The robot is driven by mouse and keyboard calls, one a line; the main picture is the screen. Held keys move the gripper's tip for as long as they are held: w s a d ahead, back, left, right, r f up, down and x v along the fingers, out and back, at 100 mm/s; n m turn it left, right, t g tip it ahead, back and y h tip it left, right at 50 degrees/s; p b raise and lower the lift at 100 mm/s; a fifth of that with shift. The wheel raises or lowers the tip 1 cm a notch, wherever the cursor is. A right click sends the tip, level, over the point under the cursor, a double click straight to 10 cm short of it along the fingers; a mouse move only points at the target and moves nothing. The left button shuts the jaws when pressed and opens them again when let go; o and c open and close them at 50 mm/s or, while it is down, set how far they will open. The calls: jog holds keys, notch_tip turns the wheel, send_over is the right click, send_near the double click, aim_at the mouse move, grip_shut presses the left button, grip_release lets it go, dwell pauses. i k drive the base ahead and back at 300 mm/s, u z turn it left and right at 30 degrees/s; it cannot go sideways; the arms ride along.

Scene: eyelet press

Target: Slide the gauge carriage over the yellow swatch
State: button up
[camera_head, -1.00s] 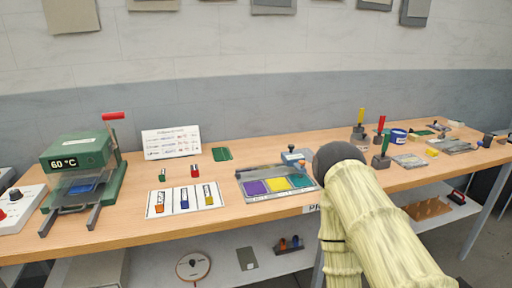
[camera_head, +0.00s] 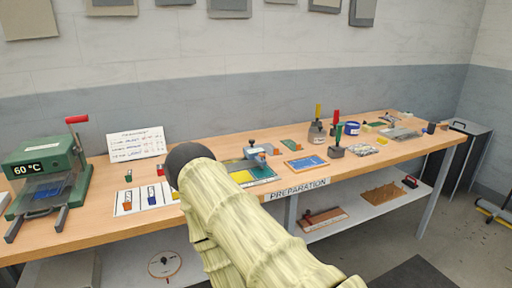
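The swatch board (camera_head: 270,179) lies on the bench, partly behind my arm. Its yellow swatch (camera_head: 241,177) shows in part, and its teal swatch (camera_head: 262,171) lies to the right of the yellow one. The rest of the board's left side is hidden. The gauge carriage (camera_head: 256,153), a blue-grey block with a dark knob, sits at the back edge of the board, behind the teal swatch and right of the yellow one. My pale arm crosses the front of the board, and my gripper cannot be made out.
A green press (camera_head: 47,167) reading 60 °C stands at the far left. A card with sample strips (camera_head: 127,202) lies left of my arm. A blue panel (camera_head: 306,163) lies right of the board. Stamps with coloured handles (camera_head: 337,140) stand farther right.

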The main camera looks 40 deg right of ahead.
aim_at(251, 153)
jog(key=k, duration=0.4)
jog(key=z, duration=1.15)
jog(key=i, duration=0.45)
jog(key=u, duration=0.05)
